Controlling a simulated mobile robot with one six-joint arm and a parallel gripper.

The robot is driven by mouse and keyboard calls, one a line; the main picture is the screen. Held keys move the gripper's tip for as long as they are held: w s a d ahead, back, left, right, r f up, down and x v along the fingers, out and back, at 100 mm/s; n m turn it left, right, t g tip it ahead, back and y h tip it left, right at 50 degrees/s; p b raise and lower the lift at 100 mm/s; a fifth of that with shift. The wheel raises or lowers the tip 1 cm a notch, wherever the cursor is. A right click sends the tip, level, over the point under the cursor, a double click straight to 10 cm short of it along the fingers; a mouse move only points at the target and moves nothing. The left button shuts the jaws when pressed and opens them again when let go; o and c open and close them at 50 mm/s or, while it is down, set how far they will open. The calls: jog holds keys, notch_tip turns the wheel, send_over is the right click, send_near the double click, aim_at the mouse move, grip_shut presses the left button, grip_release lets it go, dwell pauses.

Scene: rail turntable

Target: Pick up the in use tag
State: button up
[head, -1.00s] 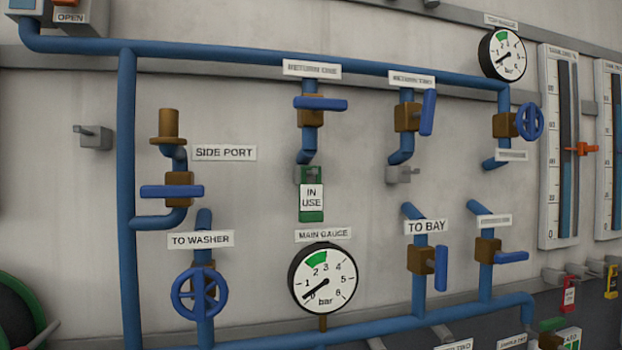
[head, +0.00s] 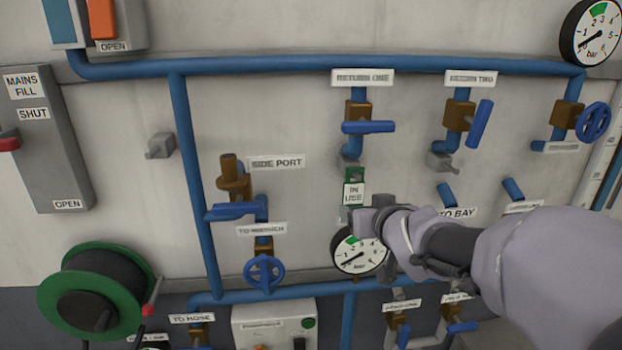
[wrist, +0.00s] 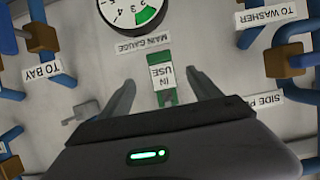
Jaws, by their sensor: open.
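The in use tag (head: 354,192) is a green tag with a white label, hanging on the wall below the return one valve. In the wrist view the tag (wrist: 162,78) shows upside down, between the two fingers of my gripper (wrist: 160,90). The fingers stand apart on either side of it, with gaps on both sides. In the head view my gripper (head: 358,215) is at the tag's lower end and hides part of it. I cannot tell how far the fingertips are from the wall.
The main gauge (head: 358,252) sits just below the tag, partly behind my arm. The return one valve (head: 360,120) with its blue handle is just above. An empty grey hook (head: 440,162) is to the right. Blue pipes surround this stretch of wall.

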aim_at(354, 195)
jog(key=x, duration=1)
jog(key=shift+w+r, duration=0.15)
jog(key=shift+w, duration=0.25)
jog(key=shift+s+r, duration=0.1)
jog(key=shift+s, duration=0.1)
jog(key=shift+s+r, duration=0.1)
jog(key=shift+s, duration=0.1)
jog(key=shift+c, duration=1.3)
jog(key=shift+w, duration=0.1)
jog(key=c, duration=1.2)
jog(key=shift+o, duration=0.2)
jog(key=shift+r+p, duration=0.25)
jog(key=shift+p, duration=0.1)
jog(key=shift+r, duration=0.6)
jog(key=s+d, duration=0.1)
jog(key=s, duration=1.7)
jog(key=shift+f+b, duration=0.15)
jog(key=shift+b, duration=0.3)
